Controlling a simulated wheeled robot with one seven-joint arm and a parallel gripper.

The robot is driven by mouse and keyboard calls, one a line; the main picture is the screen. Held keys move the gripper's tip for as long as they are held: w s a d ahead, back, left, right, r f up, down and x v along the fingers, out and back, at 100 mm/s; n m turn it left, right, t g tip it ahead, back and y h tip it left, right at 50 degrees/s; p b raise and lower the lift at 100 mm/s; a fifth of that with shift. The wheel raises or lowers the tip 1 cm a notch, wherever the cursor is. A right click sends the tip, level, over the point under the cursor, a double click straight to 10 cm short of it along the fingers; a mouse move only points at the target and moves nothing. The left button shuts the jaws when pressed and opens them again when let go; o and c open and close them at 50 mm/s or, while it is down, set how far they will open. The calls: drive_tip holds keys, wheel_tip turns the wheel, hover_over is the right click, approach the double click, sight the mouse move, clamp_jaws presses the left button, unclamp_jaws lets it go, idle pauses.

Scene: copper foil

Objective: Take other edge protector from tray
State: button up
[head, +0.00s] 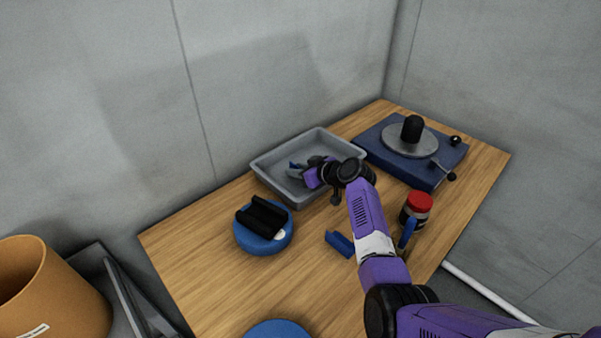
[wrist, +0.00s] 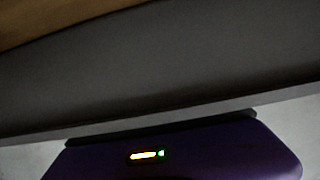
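The grey tray (head: 262,170) stands at the back of the wooden table. My gripper (head: 297,172) reaches down inside it, with the purple wrist over the tray's right part. A small blue piece (head: 293,165), perhaps an edge protector, shows in the tray right at my fingers; I cannot tell whether they touch or grip it. Another blue angled piece, which looks like an edge protector (head: 339,243), lies on the table in front of the tray. In the wrist view a dark grey surface, likely the tray wall (wrist: 160,70), fills most of the picture and the fingertips are hidden.
A dark blue turntable device (head: 399,165) is at the back right. A red-lidded jar (head: 417,208) stands near my arm. An orange bin (head: 45,295) is at the lower left.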

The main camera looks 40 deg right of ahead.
clamp_jaws()
idle(0.4)
